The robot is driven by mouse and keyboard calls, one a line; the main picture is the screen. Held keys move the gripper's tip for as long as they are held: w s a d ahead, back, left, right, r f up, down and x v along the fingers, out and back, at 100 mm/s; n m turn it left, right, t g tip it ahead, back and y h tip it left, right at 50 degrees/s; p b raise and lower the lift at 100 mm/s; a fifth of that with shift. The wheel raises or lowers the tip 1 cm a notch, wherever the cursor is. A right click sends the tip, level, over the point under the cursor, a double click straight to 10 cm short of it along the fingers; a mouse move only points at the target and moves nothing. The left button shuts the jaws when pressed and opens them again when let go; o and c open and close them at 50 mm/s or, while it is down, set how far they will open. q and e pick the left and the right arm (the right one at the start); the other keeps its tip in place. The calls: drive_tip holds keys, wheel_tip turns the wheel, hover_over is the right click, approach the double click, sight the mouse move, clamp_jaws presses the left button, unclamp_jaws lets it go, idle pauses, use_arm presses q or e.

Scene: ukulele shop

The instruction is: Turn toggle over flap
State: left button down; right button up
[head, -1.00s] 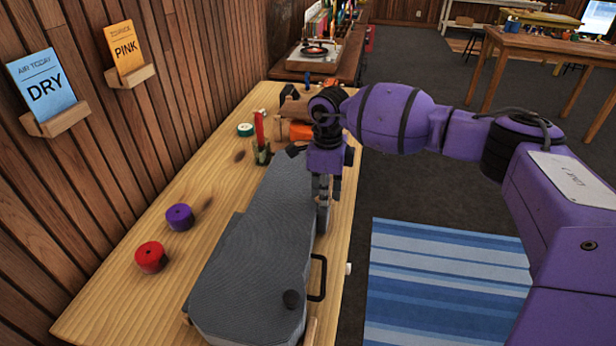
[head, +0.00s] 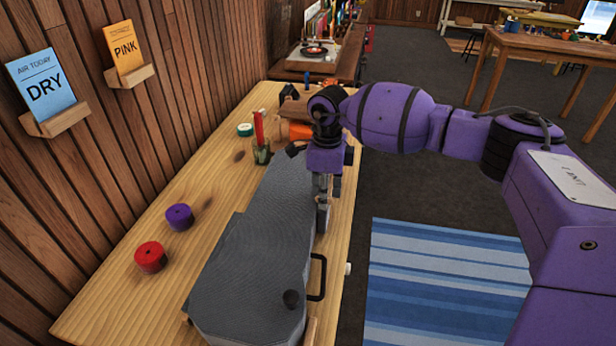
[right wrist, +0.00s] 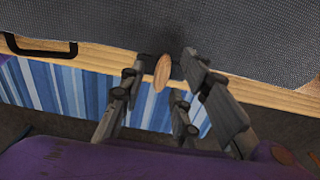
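A grey woven instrument case (head: 262,245) lies on the wooden bench; its side edge also shows in the right wrist view (right wrist: 240,35). An oval wooden toggle (right wrist: 162,70) sits at the case's edge, standing over a small dark flap (right wrist: 176,70). My right gripper (right wrist: 164,62) is at the case's right side, its fingers apart on either side of the toggle. A gap shows on both sides, so I see no clear grip. In the head view, my right gripper (head: 322,205) hides the toggle and flap. My left gripper is out of view.
The case's black handle (head: 317,278) sticks out nearer the front. Purple (head: 179,217) and red (head: 150,257) rolls lie left of the case. A glass jar (head: 261,152) stands behind it. A blue striped rug (head: 440,280) lies on the floor to the right.

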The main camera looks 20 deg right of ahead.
wheel_tip(320, 180, up, 12)
idle(0.4)
idle(0.4)
